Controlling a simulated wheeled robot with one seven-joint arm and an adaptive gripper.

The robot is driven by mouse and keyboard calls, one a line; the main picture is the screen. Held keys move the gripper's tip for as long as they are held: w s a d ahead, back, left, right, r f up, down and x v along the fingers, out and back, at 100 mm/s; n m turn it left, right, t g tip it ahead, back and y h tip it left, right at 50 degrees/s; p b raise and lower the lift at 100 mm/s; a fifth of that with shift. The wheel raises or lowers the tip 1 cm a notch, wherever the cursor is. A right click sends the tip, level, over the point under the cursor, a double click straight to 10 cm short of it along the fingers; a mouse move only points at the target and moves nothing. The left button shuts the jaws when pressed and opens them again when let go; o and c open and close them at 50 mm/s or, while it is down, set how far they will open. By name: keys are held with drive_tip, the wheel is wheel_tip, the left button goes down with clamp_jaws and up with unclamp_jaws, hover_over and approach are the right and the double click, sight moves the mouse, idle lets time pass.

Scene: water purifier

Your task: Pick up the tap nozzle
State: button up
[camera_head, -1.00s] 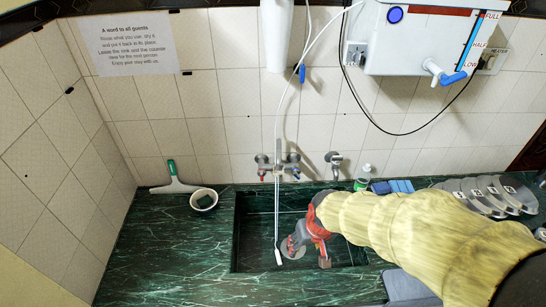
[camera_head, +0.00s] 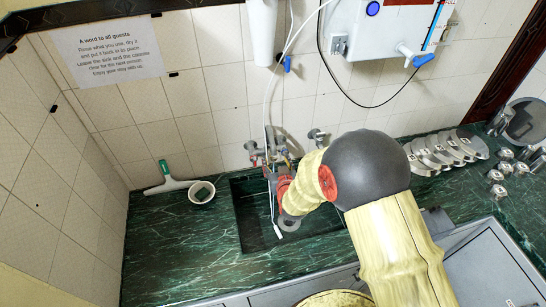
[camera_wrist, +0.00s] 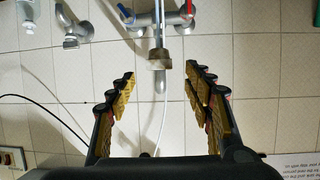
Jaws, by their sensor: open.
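My gripper (camera_wrist: 160,84) is open and empty in the wrist view, facing the tiled wall. A mixer tap (camera_wrist: 160,18) with red and blue handles is at the top of that view. A brownish collar with a pale tip, which looks like the tap nozzle (camera_wrist: 160,62), sticks out from it. The nozzle appears between the two fingers, with a gap on both sides; I cannot tell its depth. In the head view, my arm reaches the mixer tap (camera_head: 257,153) above the sink, and hides part of it and most of my gripper.
A thin white hose (camera_head: 268,100) runs up beside the tap to the white purifier tank (camera_head: 375,40). A second tap (camera_head: 318,136) stands to the right. A bowl (camera_head: 201,192) and squeegee (camera_head: 170,184) are left of the dark sink (camera_head: 250,225). Metal lids (camera_head: 440,150) lie right.

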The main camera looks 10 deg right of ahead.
sight(274, 155)
drive_tip(key=shift+p+x, duration=0.55)
drive_tip(key=shift+x, duration=2.9)
drive_tip(key=c, duration=0.3)
drive_tip(key=c, duration=0.7)
